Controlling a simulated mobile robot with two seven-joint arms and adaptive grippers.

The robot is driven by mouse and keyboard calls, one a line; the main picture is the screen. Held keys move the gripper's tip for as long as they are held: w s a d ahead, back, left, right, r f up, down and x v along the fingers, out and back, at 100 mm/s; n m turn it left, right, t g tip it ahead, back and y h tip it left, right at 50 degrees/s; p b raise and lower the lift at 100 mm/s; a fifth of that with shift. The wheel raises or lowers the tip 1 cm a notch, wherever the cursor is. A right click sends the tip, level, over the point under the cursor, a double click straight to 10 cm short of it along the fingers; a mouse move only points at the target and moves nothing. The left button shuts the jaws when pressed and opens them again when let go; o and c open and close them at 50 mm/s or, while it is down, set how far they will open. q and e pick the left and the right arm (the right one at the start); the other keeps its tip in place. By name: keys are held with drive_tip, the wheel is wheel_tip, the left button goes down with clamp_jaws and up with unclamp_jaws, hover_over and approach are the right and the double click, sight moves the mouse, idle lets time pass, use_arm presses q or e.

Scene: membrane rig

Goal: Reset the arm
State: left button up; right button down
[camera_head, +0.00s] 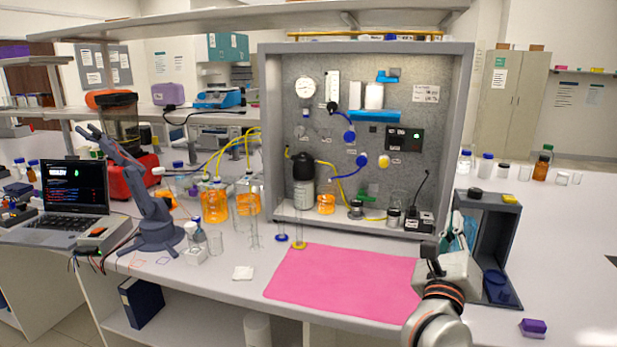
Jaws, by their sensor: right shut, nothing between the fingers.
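My right arm comes in from the bottom right. Its gripper (429,250) is shut and empty, above the right edge of the pink mat (340,280), in front of the membrane rig's grey panel (290,140). It is left of a dark open frame box (490,240). My left gripper does not show. A small blue-grey bench arm (150,195) stands on the left of the bench, beside a laptop, tilted up to the left with its claw raised.
Flasks of orange liquid (214,205) with yellow tubes stand left of the panel. Thin glass tubes on blue and yellow bases stand at the mat's back left. A purple block (533,327) lies at the right front edge. The mat is bare.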

drive_tip(key=s+a+f+n+y, duration=0.4)
drive_tip(key=f+n+y, duration=0.1)
drive_tip(key=f+n, duration=0.45)
drive_tip(key=s+a+f+n+y, duration=0.4)
drive_tip(key=f+n, duration=0.4)
drive_tip(key=n, duration=0.2)
drive_tip(key=s+a+f+n+y, duration=0.4)
drive_tip(key=f+n+y, duration=0.1)
drive_tip(key=f+n, duration=0.45)
drive_tip(key=s+d+f+n+g, duration=0.1)
drive_tip(key=s+f+n+g, duration=0.3)
drive_tip(key=s+f, duration=0.4)
drive_tip(key=s+d+f+n+g+h, duration=0.1)
drive_tip(key=s+f+n+g, duration=0.3)
drive_tip(key=f, duration=0.9)
drive_tip(key=s+n, duration=0.1)
drive_tip(key=s, duration=0.2)
drive_tip(key=shift+s+d+f+n+h, duration=0.15)
drive_tip(key=shift+s+d+n+h, duration=0.15)
drive_tip(key=shift+s+d, duration=0.05)
